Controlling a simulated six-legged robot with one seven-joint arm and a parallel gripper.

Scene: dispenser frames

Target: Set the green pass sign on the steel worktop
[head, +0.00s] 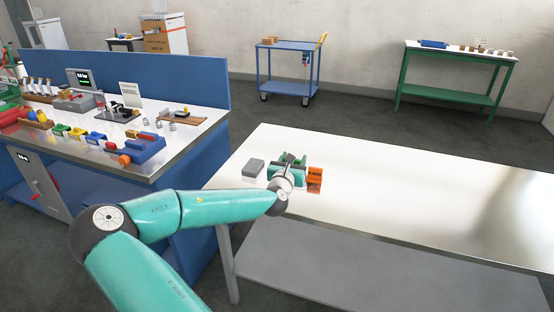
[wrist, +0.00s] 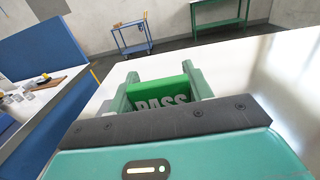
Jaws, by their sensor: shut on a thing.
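The green pass sign (wrist: 165,92) is between the two fingers of my gripper (wrist: 160,76) in the wrist view, with white PASS lettering partly hidden by the gripper body. My gripper (head: 291,160) is shut on the sign. In the head view it is over the left part of the steel worktop (head: 410,190), and the sign is mostly hidden behind my wrist. I cannot tell whether the sign touches the worktop.
An orange block-like sign (head: 315,178) stands just right of my gripper, and a grey block (head: 253,168) lies to its left. The worktop's right side is clear. A blue workbench (head: 190,110) with many items stands at left.

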